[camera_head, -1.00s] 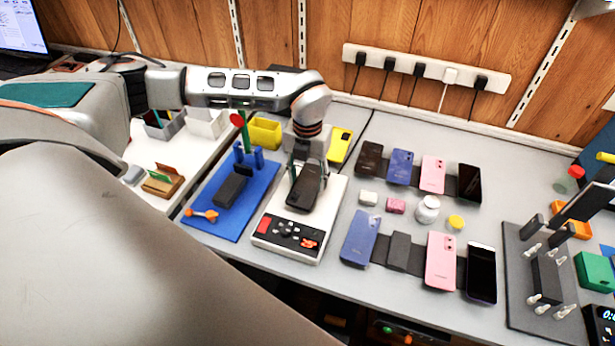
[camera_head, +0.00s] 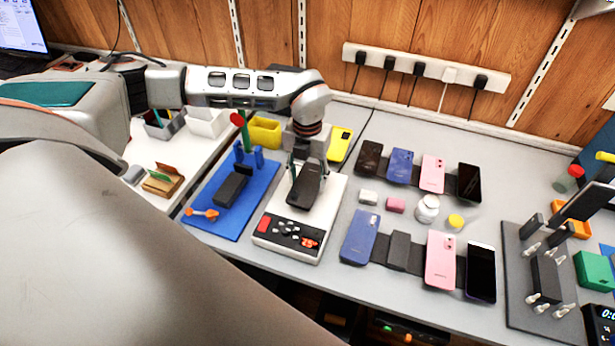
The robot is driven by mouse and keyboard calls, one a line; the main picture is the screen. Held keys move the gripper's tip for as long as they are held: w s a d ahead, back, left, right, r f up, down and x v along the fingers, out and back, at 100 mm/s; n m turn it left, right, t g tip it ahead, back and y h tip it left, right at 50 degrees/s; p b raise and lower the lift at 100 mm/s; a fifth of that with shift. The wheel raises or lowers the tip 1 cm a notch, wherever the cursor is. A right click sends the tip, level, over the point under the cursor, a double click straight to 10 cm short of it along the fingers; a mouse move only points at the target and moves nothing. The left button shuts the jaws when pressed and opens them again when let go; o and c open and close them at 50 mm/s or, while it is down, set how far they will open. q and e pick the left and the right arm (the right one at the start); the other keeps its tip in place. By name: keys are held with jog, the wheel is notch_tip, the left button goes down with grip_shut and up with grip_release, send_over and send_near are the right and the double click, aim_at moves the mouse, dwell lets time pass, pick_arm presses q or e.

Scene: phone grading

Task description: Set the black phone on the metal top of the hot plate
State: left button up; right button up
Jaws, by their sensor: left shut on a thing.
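The black phone (camera_head: 305,190) is at the white hot plate (camera_head: 329,212), over its upper part. My left gripper (camera_head: 308,172) reaches down from above and is shut on the phone's far end. The phone lies nearly flat; I cannot tell whether it touches the metal top, which the phone and gripper mostly hide. The hot plate's dark front panel (camera_head: 289,234) carries a red switch and small parts. My right gripper is not in view.
A blue mat (camera_head: 215,224) with a dark block lies left of the hot plate. Several phones, such as a blue one (camera_head: 359,236) and a pink one (camera_head: 440,259), lie to the right. A yellow phone (camera_head: 340,144) lies behind. A white power strip (camera_head: 425,68) is on the wall.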

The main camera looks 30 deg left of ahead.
pick_arm(q)
jog(key=shift+f, duration=0.4)
dwell(1.2)
jog(key=o, duration=1.3)
jog(key=shift+c, duration=0.2)
jog(key=o, duration=0.4)
jog(key=shift+r+p, duration=0.45)
jog(key=shift+r, duration=0.15)
jog(key=shift+r, duration=0.1)
